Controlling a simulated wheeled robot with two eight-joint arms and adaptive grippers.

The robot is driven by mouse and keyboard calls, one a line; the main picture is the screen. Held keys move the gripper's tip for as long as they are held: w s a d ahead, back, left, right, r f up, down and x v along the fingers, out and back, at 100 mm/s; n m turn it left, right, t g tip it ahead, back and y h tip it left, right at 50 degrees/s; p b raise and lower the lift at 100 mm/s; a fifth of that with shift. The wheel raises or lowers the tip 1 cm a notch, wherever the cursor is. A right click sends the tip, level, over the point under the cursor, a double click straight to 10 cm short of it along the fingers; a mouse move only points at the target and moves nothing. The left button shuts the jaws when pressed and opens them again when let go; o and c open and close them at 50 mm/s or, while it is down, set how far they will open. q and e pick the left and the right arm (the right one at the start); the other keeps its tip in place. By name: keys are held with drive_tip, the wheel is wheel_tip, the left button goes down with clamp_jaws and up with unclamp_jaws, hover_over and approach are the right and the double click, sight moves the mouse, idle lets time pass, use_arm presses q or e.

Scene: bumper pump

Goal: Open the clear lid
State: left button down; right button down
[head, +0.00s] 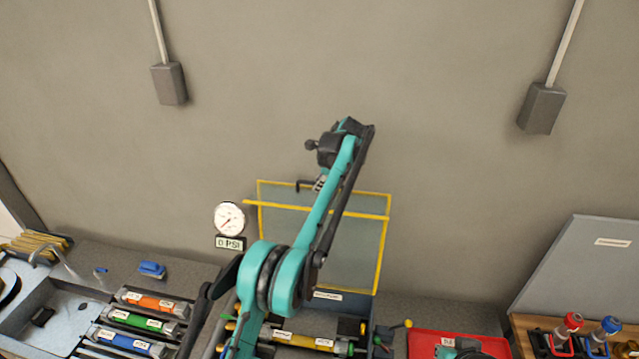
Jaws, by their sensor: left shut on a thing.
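The clear lid (350,250) is a see-through panel with yellow edges. It stands raised behind the case (328,296) in the middle of the bench, in front of the wall. A dark handle (301,186) shows at its top edge. My left gripper (316,187) is at this top edge, shut on the lid at its handle. My left arm crosses in front and hides part of the lid and the case. My right gripper is not clearly visible.
A round gauge (229,217) is above a "0 PSI" sign (230,243). Orange (150,302), green and blue cylinders lie at left near a sink-like basin (60,300).

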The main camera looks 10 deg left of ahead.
use_arm(q)
drive_tip(key=c, duration=1.6)
unclamp_jaws()
drive_tip(key=shift+d+r, duration=0.1)
drive_tip(key=shift+r, duration=0.05)
drive_tip(key=v, duration=0.7)
drive_tip(key=shift+s+d, duration=0.1)
drive_tip(key=shift+r, duration=0.15)
